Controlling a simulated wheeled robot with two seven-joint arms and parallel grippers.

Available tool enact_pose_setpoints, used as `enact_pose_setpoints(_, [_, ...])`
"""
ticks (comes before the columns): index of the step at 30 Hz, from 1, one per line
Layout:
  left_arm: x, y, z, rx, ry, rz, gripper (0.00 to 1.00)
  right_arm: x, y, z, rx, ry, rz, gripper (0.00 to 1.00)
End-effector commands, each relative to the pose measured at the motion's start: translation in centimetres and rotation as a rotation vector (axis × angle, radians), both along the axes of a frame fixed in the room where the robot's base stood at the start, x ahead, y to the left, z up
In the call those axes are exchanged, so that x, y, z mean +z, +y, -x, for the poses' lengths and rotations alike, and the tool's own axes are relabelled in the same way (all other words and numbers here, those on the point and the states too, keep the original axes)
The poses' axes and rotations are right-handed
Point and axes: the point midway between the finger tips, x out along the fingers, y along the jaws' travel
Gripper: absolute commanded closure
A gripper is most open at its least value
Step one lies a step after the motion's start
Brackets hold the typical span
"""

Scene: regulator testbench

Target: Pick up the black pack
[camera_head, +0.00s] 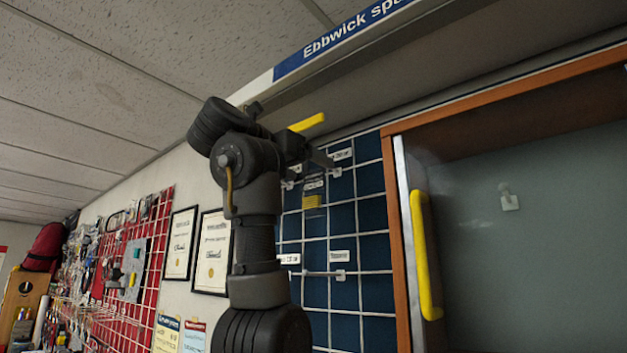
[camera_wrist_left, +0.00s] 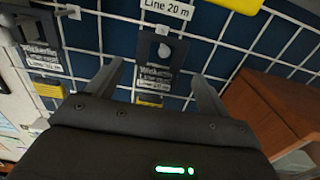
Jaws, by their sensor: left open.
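In the left wrist view, a black pack (camera_wrist_left: 147,46) with a white round spot and a white label hangs on the wire grid, under a white tag reading "Line 20 m". My left gripper (camera_wrist_left: 157,72) is open, its two fingers pointing toward the pack, one to each side of its lower part. I cannot tell how far the fingertips are from it. A similar black pack (camera_wrist_left: 37,28) with white labels hangs to the left. In the head view my left gripper (camera_head: 318,157) is raised in front of the blue grid panel, and I cannot make out the black pack there.
A wood-framed cabinet with a yellow handle (camera_head: 424,255) stands close on the right. Framed certificates (camera_head: 212,250) and a red tool board (camera_head: 125,262) are to the left.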

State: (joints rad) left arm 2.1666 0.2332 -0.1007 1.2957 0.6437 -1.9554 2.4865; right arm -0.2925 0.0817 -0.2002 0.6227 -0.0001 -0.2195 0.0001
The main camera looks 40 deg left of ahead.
Motion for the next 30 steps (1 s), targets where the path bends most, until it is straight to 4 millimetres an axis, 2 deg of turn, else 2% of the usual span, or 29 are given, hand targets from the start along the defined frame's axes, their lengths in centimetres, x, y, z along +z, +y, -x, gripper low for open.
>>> enact_pose_setpoints(1, [0.6,0.1,-0.8,-0.001,0.003,0.0,0.2,1.4,0.0,0.5,0.0,0.006,0.0,0.64])
enact_pose_setpoints(4, [0.5,0.1,-2.1,-0.001,0.003,0.0,0.2,2.3,0.0,1.2,0.0,0.015,0.0,0.64])
enact_pose_setpoints(9, [0.2,0.1,-3.1,-0.001,0.001,0.0,0.2,2.6,0.2,1.3,-0.001,0.016,-0.002,0.64])
enact_pose_setpoints(15, [0.0,0.1,-3.1,-0.001,0.0,0.0,0.2,2.5,0.3,0.8,-0.002,0.011,-0.004,0.64])
enact_pose_setpoints(26, [0.0,0.1,-3.1,-0.001,0.001,0.0,0.67,2.5,0.3,0.8,-0.002,0.011,-0.003,0.64])
enact_pose_setpoints(27, [0.0,0.1,-3.1,-0.001,0.001,0.0,0.7,2.5,0.3,0.8,-0.002,0.011,-0.003,0.64])
enact_pose_setpoints(30, [0.0,0.1,-3.1,-0.001,0.002,0.0,0.7,2.5,0.3,0.8,-0.002,0.011,-0.003,0.64])
